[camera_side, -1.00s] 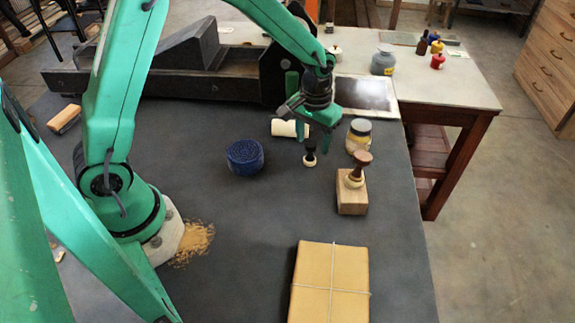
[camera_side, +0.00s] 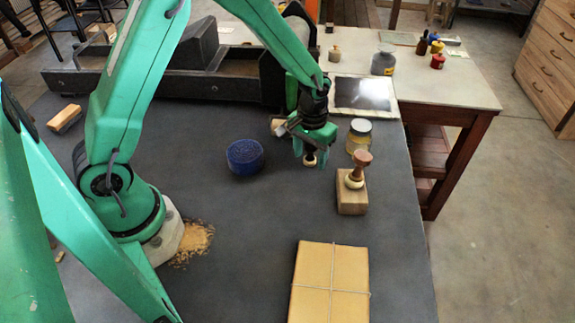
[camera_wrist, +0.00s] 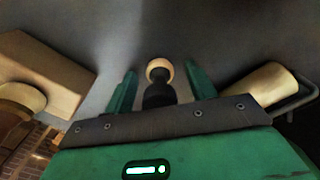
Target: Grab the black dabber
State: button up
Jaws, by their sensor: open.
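The black dabber (camera_wrist: 158,95) has a dark handle and a pale round base. In the wrist view it stands between the two green fingers of my gripper (camera_wrist: 158,88), with a gap showing on each side. In the side view my gripper (camera_side: 315,158) is low over the table and hides most of the dabber; its pale base (camera_side: 309,161) shows at the fingertips. My gripper is open.
A wooden block with a brown-handled stamp (camera_side: 352,200) stands to the right. A blue round object (camera_side: 245,157) is to the left. A tied parcel (camera_side: 330,285) lies in front. A pale roller (camera_wrist: 262,88) is beside the fingers.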

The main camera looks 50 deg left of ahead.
jog(key=c, duration=1.1)
jog(key=shift+r, duration=0.15)
jog(key=shift+r, duration=0.6)
jog(key=r, duration=0.3)
jog(key=shift+s+d, duration=0.2)
jog(key=shift+d, duration=0.15)
jog(key=s+d+r, duration=0.6)
jog(key=d, duration=0.2)
jog(key=shift+s+d+r, duration=0.25)
jog(key=shift+s, duration=0.15)
